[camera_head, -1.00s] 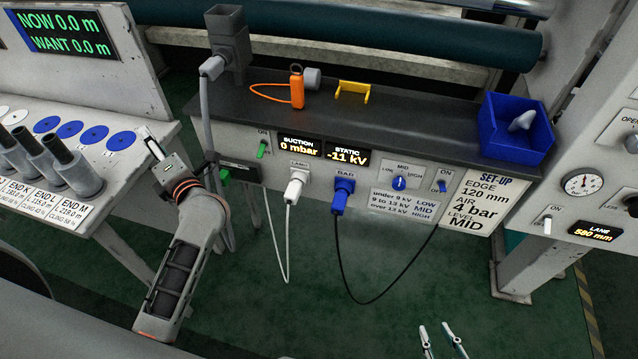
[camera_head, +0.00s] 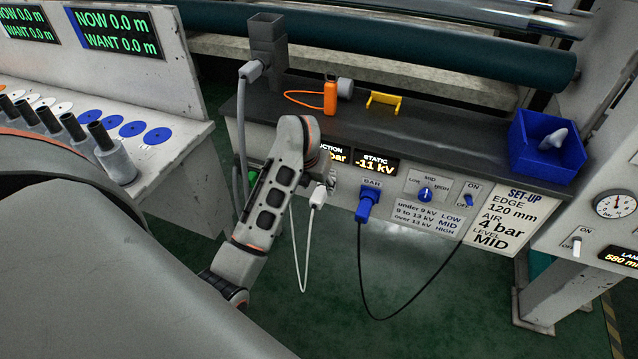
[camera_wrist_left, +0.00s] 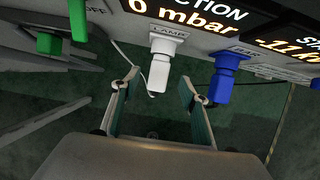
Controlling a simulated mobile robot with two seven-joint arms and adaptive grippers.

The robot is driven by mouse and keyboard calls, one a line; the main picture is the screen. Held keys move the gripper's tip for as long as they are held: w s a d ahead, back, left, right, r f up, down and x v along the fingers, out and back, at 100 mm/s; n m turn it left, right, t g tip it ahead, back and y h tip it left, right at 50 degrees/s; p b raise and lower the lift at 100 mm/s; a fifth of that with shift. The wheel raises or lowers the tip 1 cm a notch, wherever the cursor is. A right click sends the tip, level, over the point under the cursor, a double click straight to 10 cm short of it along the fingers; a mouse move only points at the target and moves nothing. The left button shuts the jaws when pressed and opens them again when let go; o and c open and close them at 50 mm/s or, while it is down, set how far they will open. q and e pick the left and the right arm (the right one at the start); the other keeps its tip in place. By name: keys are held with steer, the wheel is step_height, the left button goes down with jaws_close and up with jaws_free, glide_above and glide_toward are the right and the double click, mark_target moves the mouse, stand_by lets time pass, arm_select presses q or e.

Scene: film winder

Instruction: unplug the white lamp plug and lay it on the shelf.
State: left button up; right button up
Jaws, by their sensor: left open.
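The white lamp plug (camera_head: 318,196) sits in its socket on the front panel, its white cord hanging in a loop. In the left wrist view the plug (camera_wrist_left: 161,65) shows under the LAMP label. My left gripper (camera_wrist_left: 158,82) is open, one finger to each side and just below the plug, with nothing between the fingers. In the head view my left arm largely hides this gripper. The dark shelf (camera_head: 430,128) runs along the top of the panel. My right gripper is not in view.
A blue plug (camera_head: 367,198) is to the right of the white one. An orange tag (camera_head: 330,98), a yellow bracket (camera_head: 384,101) and a blue bin (camera_head: 545,150) stand on the shelf. A green switch (camera_wrist_left: 79,20) is left of the plug. The shelf is clear between bracket and bin.

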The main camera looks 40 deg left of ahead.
mark_target(319, 192)
arm_select(q)
steer(key=b+x, duration=0.1)
steer(key=x, duration=0.4)
steer(key=shift+w+f+b, duration=0.15)
steer(key=shift+f+b, duration=0.15)
steer(key=shift+f, duration=0.05)
jaws_close()
